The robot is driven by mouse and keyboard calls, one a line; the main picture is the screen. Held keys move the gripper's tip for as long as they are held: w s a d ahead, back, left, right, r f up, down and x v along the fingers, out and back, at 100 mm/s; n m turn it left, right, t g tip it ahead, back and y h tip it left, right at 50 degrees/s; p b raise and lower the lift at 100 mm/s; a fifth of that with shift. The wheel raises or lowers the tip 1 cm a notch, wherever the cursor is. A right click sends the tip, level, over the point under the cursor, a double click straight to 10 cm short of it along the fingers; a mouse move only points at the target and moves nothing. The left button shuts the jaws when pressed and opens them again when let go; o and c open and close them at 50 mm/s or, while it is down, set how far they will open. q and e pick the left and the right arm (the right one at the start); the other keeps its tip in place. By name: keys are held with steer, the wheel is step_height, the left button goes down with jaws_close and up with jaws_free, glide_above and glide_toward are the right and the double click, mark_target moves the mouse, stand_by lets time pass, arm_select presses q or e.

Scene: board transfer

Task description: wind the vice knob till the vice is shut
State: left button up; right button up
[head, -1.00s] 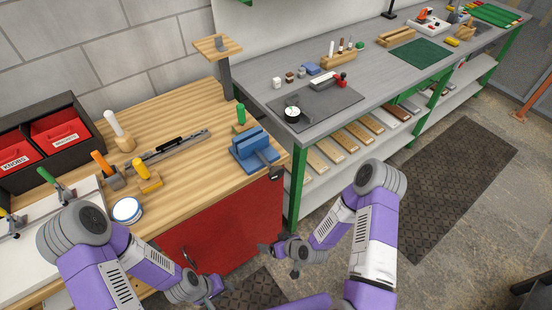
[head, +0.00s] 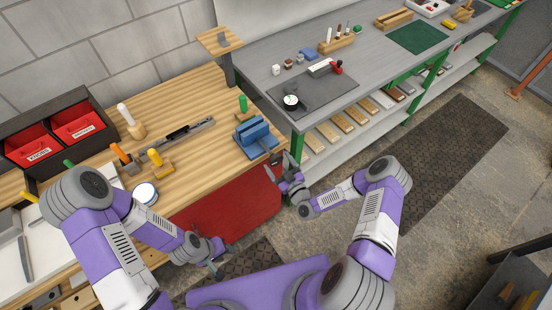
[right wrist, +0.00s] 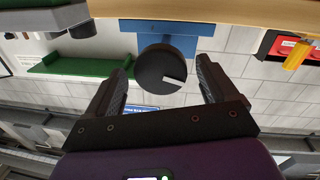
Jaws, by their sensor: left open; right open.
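The blue vice (head: 254,137) stands at the right front corner of the wooden workbench. I cannot tell how wide its jaws stand. Its dark round knob (right wrist: 160,70), with a pale mark on its face, shows in the right wrist view below the blue vice body (right wrist: 170,27). My right gripper (head: 278,167) is open just in front of the vice. In the right wrist view its fingers (right wrist: 162,72) stand either side of the knob, with gaps on both sides. In the head view this gripper largely hides the knob. My left gripper (head: 217,261) is open and empty, low before the bench.
A grey bench (head: 265,55) stands close on the right.

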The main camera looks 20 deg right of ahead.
steer(key=shift+x, duration=1.2)
steer(key=c, duration=1)
